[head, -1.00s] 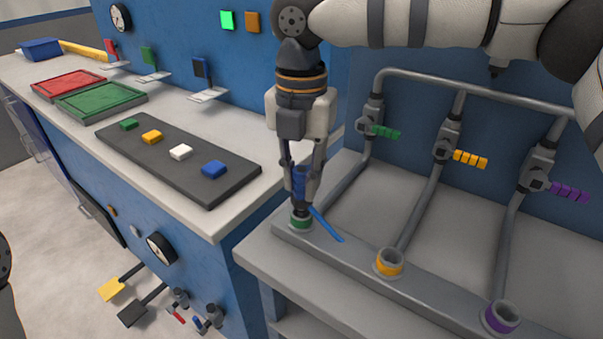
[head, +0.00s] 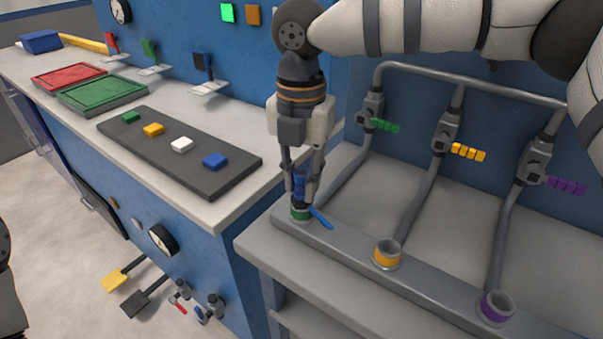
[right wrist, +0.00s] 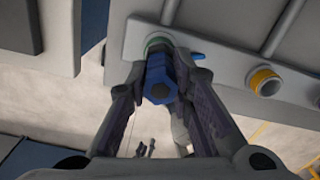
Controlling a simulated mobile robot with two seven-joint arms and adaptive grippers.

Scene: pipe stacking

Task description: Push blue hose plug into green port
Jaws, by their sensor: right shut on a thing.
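The blue hose plug (head: 300,186) is upright between the fingers of my right gripper (head: 302,191), which is shut on it. Its lower end is at the mouth of the green port (head: 301,212), on the left end of the grey pipe bench. How deep it sits in the port cannot be told. A blue strip (head: 321,217) sticks out beside the plug to the right. In the right wrist view the blue plug (right wrist: 160,78) is between both fingers, with the green port (right wrist: 157,43) just beyond it. My left gripper is not in view.
An orange port (head: 386,254) and a purple port (head: 496,307) stand along the same bench to the right. Pipes with green, orange and purple tags rise behind. The white counter (head: 236,203) with a dark button panel (head: 215,183) is at left.

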